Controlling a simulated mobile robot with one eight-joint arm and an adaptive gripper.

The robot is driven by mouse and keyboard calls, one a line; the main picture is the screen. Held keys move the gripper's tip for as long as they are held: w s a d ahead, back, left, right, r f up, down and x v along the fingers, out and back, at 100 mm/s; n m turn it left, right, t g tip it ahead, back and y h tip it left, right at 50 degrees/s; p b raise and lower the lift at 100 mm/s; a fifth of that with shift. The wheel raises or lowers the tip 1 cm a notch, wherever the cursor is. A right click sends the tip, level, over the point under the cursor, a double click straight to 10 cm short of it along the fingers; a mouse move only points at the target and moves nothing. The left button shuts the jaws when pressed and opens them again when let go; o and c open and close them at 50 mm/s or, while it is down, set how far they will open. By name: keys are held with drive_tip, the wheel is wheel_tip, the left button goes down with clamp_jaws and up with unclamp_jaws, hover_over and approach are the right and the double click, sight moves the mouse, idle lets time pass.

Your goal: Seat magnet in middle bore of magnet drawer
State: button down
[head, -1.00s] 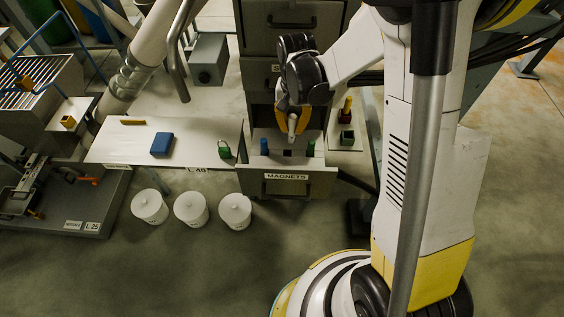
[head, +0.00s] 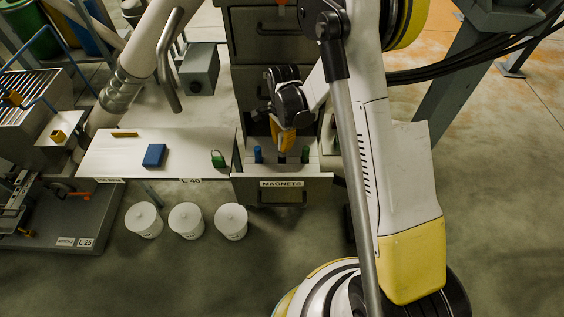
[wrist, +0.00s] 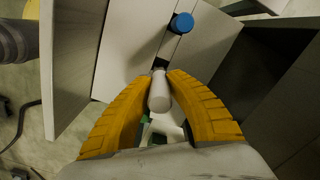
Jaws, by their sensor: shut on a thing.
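The magnet drawer (head: 240,188), labelled MAGNETS, is pulled out from the cabinet. A blue magnet (head: 258,155) stands in its left bore and a green magnet (head: 305,155) in its right. The dark middle bore lies between them. My gripper (head: 284,150) is over the middle of the drawer, fingers pointing down. In the wrist view its yellow fingers are shut on a pale grey cylindrical magnet (wrist: 159,92). The magnet's far end is beside a dark opening in the drawer's top; I cannot tell whether it enters. The blue magnet's cap (wrist: 181,22) is beyond it.
A white table (head: 110,158) left of the drawer holds a blue box (head: 154,155) and a green padlock-like piece (head: 218,159). Several white buckets (head: 186,219) stand on the floor in front. The cabinet (head: 265,40) rises behind the drawer.

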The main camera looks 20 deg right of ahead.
sight(282, 156)
wheel_tip(282, 156, down, 7)
drive_tip(key=b, duration=0.3)
drive_tip(key=shift+r, duration=0.25)
drive_tip(key=c, duration=1.8)
unclamp_jaws()
drive_tip(key=shift+f, duration=0.2)
drive_tip(key=o, duration=0.4)
drive_tip(key=shift+r, duration=0.1)
